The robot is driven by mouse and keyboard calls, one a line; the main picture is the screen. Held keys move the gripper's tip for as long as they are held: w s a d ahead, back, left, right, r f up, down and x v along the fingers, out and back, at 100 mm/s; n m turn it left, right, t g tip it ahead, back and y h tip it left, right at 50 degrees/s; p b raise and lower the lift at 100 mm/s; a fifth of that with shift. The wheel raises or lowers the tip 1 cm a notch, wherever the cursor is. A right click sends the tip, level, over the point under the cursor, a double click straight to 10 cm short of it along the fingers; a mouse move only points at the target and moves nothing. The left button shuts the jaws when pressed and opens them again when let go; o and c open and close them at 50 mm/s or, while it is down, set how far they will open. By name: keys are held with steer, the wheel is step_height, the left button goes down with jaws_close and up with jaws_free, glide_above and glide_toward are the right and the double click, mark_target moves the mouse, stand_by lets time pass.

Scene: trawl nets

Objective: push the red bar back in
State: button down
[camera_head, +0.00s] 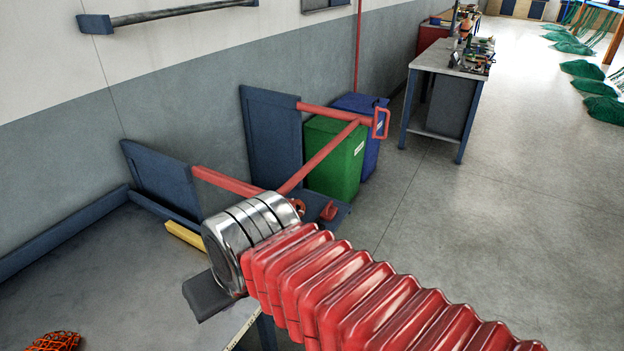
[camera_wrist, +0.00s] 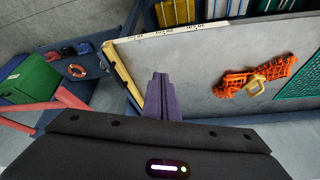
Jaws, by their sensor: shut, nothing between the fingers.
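The red bar (camera_head: 320,157) runs diagonally from behind my silver wrist up to the right in the head view. A red handle loop (camera_head: 381,123) shows at its far end. Other red rails reach from two dark blue upright panels (camera_head: 271,135). In the wrist view, red bars (camera_wrist: 32,108) show at the left, partly cut off by the frame and my gripper body. My gripper (camera_wrist: 160,78) is shut and empty, its dark fingers above or near the edge of a grey table, apart from the red bars in the picture.
The grey table (camera_head: 100,280) fills the lower left, with orange netting (camera_wrist: 255,75) on it. A yellow strip (camera_head: 186,236) lies at its far edge. Green (camera_head: 338,160) and blue (camera_head: 370,105) bins stand behind the bars.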

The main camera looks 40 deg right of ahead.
mark_target(303, 177)
steer(key=w+d+f+m+t+y, duration=0.1)
steer(key=w+d+m+y, duration=0.4)
steer(key=d+m, duration=0.45)
steer(key=w+d+f+m+y, duration=0.2)
steer(key=w+d+m, duration=0.5)
steer(key=d+m, duration=0.25)
steer(key=s+d+f+m+t+h, duration=0.1)
steer(key=d+m+t, duration=0.3)
steer(key=d, duration=0.8)
steer(key=s+d+m+t+h, duration=0.1)
steer(key=d+m+t, duration=0.3)
steer(key=d+m, duration=0.5)
steer(key=s+d, duration=0.1)
steer(key=d, duration=0.3)
steer(key=shift+s+d+f+t+h, duration=0.2)
steer(key=shift+d+f+t+h, duration=0.1)
steer(key=shift+f+t, duration=0.1)
steer(key=shift+w, duration=0.15)
steer(key=x, duration=1.3)
steer(key=shift+w+a, duration=0.2)
steer(key=shift+w, duration=0.15)
